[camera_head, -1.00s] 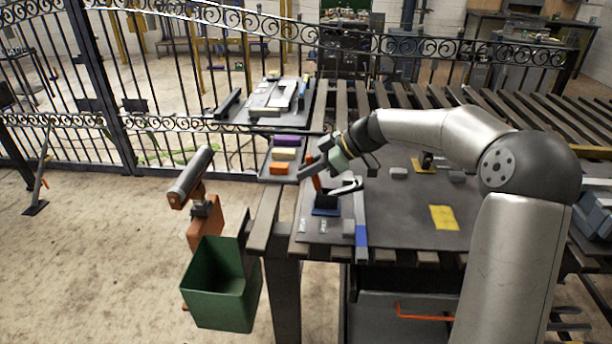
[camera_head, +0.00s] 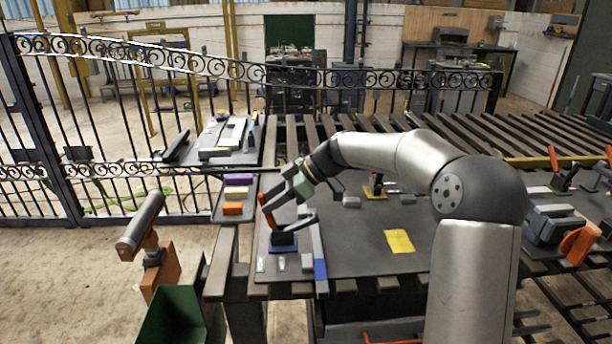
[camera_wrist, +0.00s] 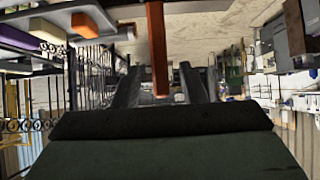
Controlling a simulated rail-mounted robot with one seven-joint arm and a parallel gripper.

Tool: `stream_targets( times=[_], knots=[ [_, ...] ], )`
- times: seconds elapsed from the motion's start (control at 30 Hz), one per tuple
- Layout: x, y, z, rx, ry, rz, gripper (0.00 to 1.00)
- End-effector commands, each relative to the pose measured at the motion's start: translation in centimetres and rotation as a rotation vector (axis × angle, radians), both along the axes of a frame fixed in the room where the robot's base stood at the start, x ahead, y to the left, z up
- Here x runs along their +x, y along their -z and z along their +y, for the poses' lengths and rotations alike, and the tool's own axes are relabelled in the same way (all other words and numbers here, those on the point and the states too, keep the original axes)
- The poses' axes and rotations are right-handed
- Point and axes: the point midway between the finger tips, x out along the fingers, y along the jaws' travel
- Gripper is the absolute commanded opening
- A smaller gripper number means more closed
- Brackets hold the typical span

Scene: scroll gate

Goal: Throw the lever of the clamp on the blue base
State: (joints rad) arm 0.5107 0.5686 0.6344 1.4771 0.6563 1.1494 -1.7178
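The clamp's blue base (camera_head: 283,247) stands near the front left of the dark worktop, with a dark body on it. Its orange lever (camera_head: 265,212) stands up, slightly tilted. My gripper (camera_head: 288,213) is at the lever, above the base, with its fingers apart. In the wrist view the orange lever (camera_wrist: 157,50) reaches in between the two open fingers (camera_wrist: 160,92), with a visible gap on each side. The clamp's lower parts are partly hidden by the fingers in the head view.
A clamp on a yellow base (camera_head: 375,190) stands farther back. A yellow sheet (camera_head: 399,241) lies on the worktop. Purple, yellow and orange blocks (camera_head: 233,208) lie to the left. A green bin (camera_head: 180,320) is at front left. A red-handled device (camera_head: 562,175) is at far right.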

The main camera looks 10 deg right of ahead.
Motion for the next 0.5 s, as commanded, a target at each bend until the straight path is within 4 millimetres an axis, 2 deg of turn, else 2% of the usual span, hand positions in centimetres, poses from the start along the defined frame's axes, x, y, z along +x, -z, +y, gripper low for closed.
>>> stream_targets(
  times=[0.03, 0.3, 0.5],
  knots=[
    [0.0, -0.7, -1.2, -0.001, 0.005, -0.004, 0.38],
    [-0.5, -4.8, -6.5, 0.0, 0.005, -0.004, 0.38],
    [-0.8, -7.1, -9.4, 0.0, 0.002, -0.003, 0.38]
  ],
)
